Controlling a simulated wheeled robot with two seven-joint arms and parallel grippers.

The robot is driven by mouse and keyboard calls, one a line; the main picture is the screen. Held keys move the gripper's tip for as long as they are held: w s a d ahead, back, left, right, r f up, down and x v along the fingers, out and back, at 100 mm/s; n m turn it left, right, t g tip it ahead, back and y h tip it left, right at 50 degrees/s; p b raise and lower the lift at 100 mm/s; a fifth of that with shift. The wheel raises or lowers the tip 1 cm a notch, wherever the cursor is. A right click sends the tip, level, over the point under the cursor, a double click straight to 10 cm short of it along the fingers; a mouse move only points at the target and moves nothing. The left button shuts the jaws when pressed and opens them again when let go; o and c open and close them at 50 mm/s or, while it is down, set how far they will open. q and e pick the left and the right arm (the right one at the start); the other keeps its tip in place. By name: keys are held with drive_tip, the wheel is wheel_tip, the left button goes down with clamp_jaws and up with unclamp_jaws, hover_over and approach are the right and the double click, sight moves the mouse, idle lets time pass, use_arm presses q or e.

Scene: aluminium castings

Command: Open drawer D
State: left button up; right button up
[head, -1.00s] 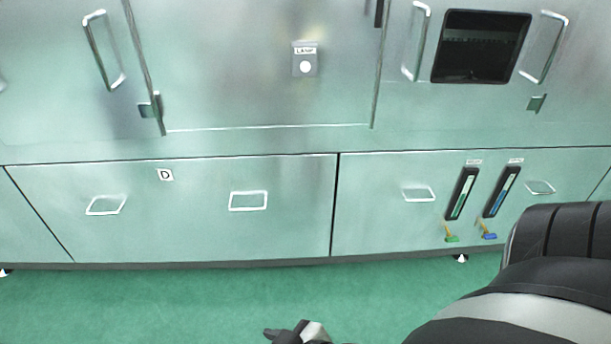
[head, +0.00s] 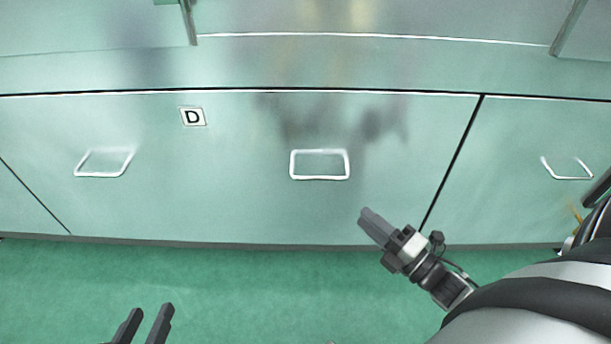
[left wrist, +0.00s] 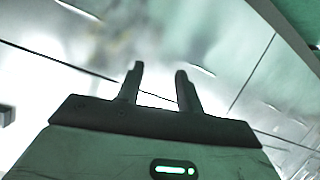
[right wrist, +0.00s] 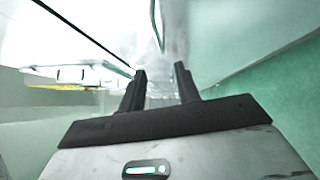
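Drawer D (head: 240,205) is a wide pale green metal front, closed flush with the cabinet. Its black-on-white D label (head: 193,117) sits near the top. It has two silver loop handles, a left one (head: 104,163) and a right one (head: 320,164). My right gripper (head: 366,218) is below and to the right of the right handle in the picture, apart from it. Its fingers stand apart and empty in the right wrist view (right wrist: 160,70). My left gripper (head: 151,309) is low in the picture, below the drawer. Its fingers are apart and empty, also in the left wrist view (left wrist: 159,70).
A neighbouring drawer front (head: 520,205) with a similar handle (head: 567,168) lies to the right, partly behind my right arm. Cabinet doors are above. The green floor (head: 250,290) in front of the drawer looks clear.

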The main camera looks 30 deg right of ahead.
sight(318, 176)
drive_tip(key=b+x, duration=0.2)
drive_tip(key=x, duration=1.3)
drive_tip(key=shift+w+r, duration=0.1)
use_arm(q)
drive_tip(key=shift+d+r+t+h, duration=0.35)
drive_tip(key=shift+r+t+h, duration=0.2)
drive_tip(key=shift+r, duration=0.3)
use_arm(e)
clamp_jaws()
